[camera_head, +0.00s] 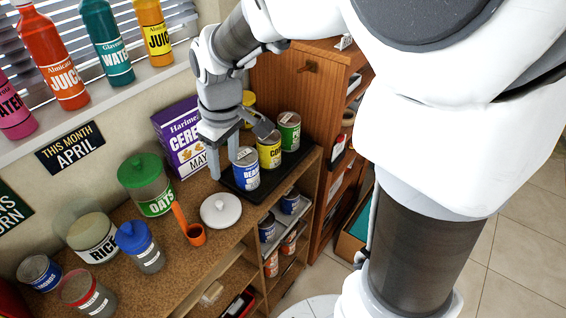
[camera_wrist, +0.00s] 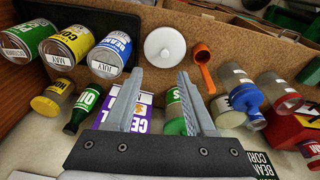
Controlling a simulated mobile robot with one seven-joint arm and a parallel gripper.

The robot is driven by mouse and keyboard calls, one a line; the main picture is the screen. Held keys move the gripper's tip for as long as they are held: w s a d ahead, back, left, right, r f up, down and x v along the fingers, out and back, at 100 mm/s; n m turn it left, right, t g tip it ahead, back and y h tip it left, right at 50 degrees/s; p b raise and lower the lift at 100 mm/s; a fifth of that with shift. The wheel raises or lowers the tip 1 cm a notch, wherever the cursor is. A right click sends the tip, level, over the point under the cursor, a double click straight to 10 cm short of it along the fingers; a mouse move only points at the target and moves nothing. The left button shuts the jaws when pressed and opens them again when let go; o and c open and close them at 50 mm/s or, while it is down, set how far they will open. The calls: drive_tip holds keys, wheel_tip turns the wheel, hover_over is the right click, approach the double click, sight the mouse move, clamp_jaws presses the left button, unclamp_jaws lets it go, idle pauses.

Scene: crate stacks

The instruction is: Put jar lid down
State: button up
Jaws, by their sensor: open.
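The white round jar lid (camera_head: 221,211) lies flat, knob up, on the brown countertop, beside an orange scoop. In the wrist view the lid (camera_wrist: 165,44) shows beyond the fingertips, roughly between them in the picture. My gripper (camera_head: 238,152) is open and empty, above the counter near the cans and the cereal box. In the wrist view both fingers of my gripper (camera_wrist: 160,72) are spread with nothing between them. The lid is apart from both fingers.
A black tray (camera_head: 231,182) holds several cans right of the lid. The orange scoop (camera_head: 195,234), green-lidded oats jar (camera_head: 154,204), blue-lidded jar (camera_head: 150,261) and rice jar (camera_head: 94,240) stand to the left. The cereal box (camera_head: 180,143) is behind. Counter space in front of the lid is clear.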

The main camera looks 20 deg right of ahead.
drive_tip(key=s+d+r+m+t, duration=0.2)
drive_tip(key=s+d+r+m, duration=0.2)
drive_tip(key=s, duration=0.4)
drive_tip(key=s+d+r+m+t, duration=0.2)
drive_tip(key=s+d+r+m, duration=0.1)
drive_tip(key=s, duration=0.4)
drive_tip(key=shift+s+d+r+m+h, duration=0.4)
drive_tip(key=shift+d+r, duration=0.4)
drive_tip(key=shift+d, duration=0.3)
